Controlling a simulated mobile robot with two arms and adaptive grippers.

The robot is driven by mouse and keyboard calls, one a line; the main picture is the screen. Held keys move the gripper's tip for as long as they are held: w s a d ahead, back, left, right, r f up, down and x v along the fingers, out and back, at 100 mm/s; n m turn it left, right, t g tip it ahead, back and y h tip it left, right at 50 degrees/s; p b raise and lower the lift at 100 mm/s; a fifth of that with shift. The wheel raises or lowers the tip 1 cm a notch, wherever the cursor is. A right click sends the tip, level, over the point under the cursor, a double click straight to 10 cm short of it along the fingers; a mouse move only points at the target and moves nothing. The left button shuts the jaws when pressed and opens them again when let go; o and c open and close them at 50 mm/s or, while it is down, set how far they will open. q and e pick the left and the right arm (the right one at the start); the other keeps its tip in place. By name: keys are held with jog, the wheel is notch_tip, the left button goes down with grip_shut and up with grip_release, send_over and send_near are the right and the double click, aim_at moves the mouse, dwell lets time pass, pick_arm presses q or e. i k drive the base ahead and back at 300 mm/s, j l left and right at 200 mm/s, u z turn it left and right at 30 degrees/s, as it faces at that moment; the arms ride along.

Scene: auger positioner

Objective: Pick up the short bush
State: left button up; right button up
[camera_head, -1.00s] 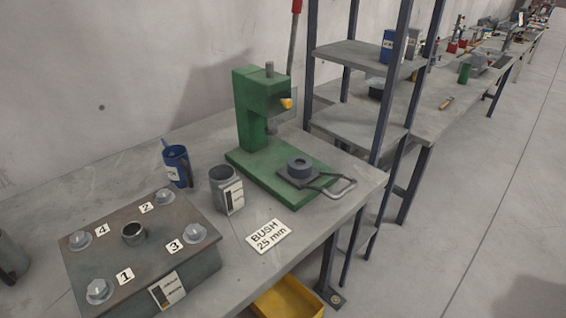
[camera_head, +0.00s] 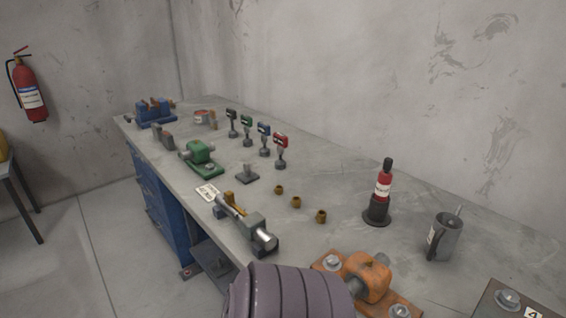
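Several small brass-coloured bushes stand in a slanting row on the grey bench: a far one (camera_head: 279,189), a middle one (camera_head: 296,202) and a near one (camera_head: 321,216). They are apart from one another. They are too small to tell for sure which is shortest. Neither of my grippers shows in the head view. A ribbed grey-purple part at the bottom edge looks like part of my arm.
A grey vise-like tool (camera_head: 258,234) lies left of the bushes. An orange fixture (camera_head: 366,279) is nearer. A red bottle (camera_head: 382,188) and grey mug (camera_head: 445,237) stand right. Dial gauges (camera_head: 264,138) and a green device (camera_head: 200,154) stand farther back. Bench around the bushes is clear.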

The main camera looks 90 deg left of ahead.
aim_at(278, 190)
jog(key=u, duration=2.75)
jog(key=j+z, duration=0.1)
jog(key=z, duration=0.3)
jog(key=j+z, duration=0.15)
jog(key=z, duration=0.2)
jog(key=j+z, duration=0.15)
jog(key=z, duration=0.25)
jog(key=j+z, duration=0.15)
jog(key=z, duration=0.25)
jog(key=k+j+z, duration=0.3)
jog(key=j, duration=0.4)
jog(key=k+j+z, duration=0.25)
jog(key=j, duration=0.4)
jog(key=k+j+z, duration=0.3)
jog(key=j, duration=0.3)
jog(key=k+j+z, duration=0.25)
jog(key=k+j, duration=0.2)
